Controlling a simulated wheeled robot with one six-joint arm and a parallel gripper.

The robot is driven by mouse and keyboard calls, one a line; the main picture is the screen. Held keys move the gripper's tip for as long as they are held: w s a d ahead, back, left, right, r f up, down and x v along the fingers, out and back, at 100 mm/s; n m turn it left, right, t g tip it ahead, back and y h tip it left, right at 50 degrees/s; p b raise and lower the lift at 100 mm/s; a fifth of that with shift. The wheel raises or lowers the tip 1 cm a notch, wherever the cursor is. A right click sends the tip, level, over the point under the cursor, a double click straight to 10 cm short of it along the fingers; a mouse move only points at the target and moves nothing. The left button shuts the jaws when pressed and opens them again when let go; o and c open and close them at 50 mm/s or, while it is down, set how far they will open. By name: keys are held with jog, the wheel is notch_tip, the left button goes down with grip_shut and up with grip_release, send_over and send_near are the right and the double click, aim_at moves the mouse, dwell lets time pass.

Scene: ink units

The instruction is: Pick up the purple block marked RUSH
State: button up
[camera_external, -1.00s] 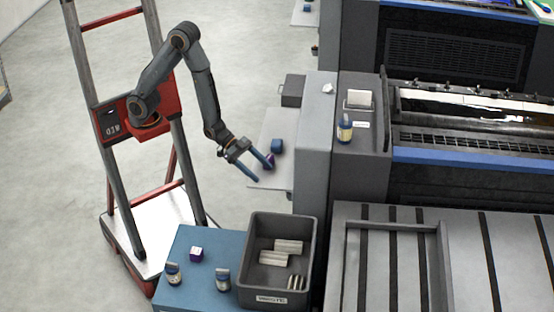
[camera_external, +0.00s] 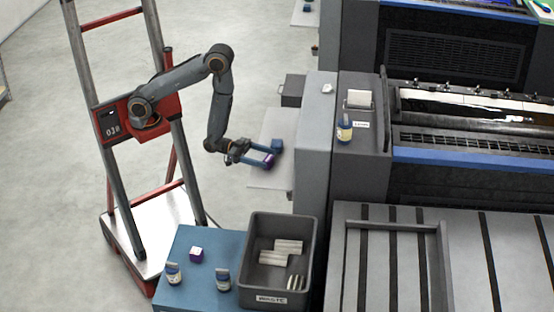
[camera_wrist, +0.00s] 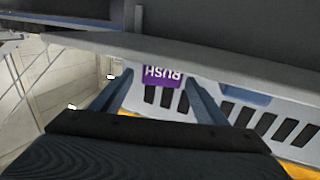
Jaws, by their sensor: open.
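The purple block marked RUSH (camera_wrist: 162,76) shows in the wrist view, its white lettering upside down, framed by the two fingers. In the external view the purple block (camera_external: 269,161) is on the light grey shelf (camera_external: 267,183) at the press's side. My gripper (camera_external: 274,157) is open with its blue fingertips at this block; in the wrist view the open gripper (camera_wrist: 160,92) has one finger on each side of the lettering. I cannot tell whether the fingers touch it.
Another purple block with a pale top (camera_external: 196,255) stands on the blue cart (camera_external: 205,285), with two small jars there. A grey bin (camera_external: 249,280) of metal pieces stands beside them. The grey press housing (camera_external: 313,150) walls off the shelf's right side.

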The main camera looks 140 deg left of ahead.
aim_at(272, 159)
jog(key=p+x, duration=0.1)
jog(key=x, duration=0.4)
jog(key=shift+w+a, duration=0.25)
jog(key=shift+w, duration=0.05)
jog(key=c, duration=1.1)
